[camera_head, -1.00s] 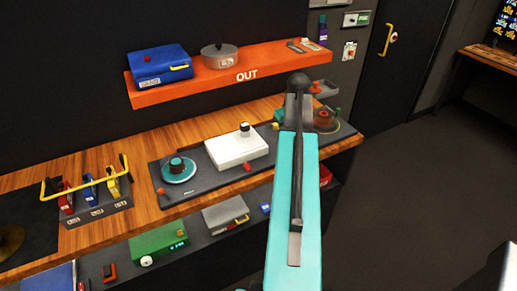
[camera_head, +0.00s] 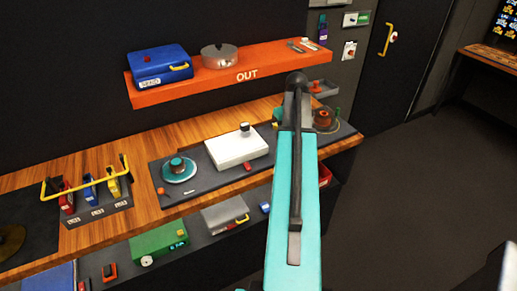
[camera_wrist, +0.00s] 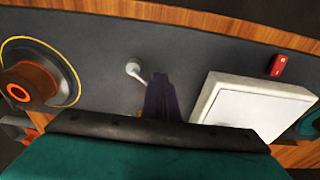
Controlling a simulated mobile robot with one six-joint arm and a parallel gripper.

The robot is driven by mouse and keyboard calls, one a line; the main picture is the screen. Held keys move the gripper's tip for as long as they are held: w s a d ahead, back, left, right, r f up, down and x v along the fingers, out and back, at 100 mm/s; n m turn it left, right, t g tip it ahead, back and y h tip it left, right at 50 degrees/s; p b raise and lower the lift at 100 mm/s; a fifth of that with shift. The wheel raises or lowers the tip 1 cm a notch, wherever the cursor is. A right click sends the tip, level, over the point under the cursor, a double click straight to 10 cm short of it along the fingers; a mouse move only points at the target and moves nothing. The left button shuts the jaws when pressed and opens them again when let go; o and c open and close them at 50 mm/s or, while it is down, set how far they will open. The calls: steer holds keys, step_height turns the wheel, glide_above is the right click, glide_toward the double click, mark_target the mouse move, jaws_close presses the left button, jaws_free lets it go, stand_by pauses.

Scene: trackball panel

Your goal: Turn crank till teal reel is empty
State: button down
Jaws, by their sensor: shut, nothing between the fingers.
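The teal reel (camera_head: 177,167) sits on a pale disc at the left of the dark panel; teal still shows around its dark hub. At the panel's right end is a brown-orange reel (camera_head: 324,119), also at the left of the wrist view (camera_wrist: 32,82). A small light-grey lever with a round end (camera_wrist: 134,70), perhaps the crank, stands between that reel and the white box (camera_wrist: 258,104). My gripper (camera_wrist: 160,82) appears as a dark, shut form beside the lever, apart from it in the picture. In the head view my arm hides the gripper and the lever.
The white box (camera_head: 236,150) stands mid-panel, with a red block (camera_wrist: 278,65) near it. A yellow-handled switch row (camera_head: 88,188) stands left. The orange OUT shelf (camera_head: 225,77) overhangs behind, carrying a blue case (camera_head: 161,67) and a pot (camera_head: 219,55). Floor at right is clear.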

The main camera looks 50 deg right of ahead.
steer(key=shift+w+d+p, duration=0.3)
steer(key=shift+w+d, duration=0.4)
steer(key=shift+w, duration=0.25)
stand_by(0.9)
steer(key=shift+w+d, duration=0.35)
steer(key=shift+d, duration=0.3)
stand_by(0.8)
stand_by(0.4)
step_height(320, 180, up, 9)
steer(key=p, duration=0.5)
stand_by(1.0)
steer(key=shift+s, duration=0.1)
stand_by(0.4)
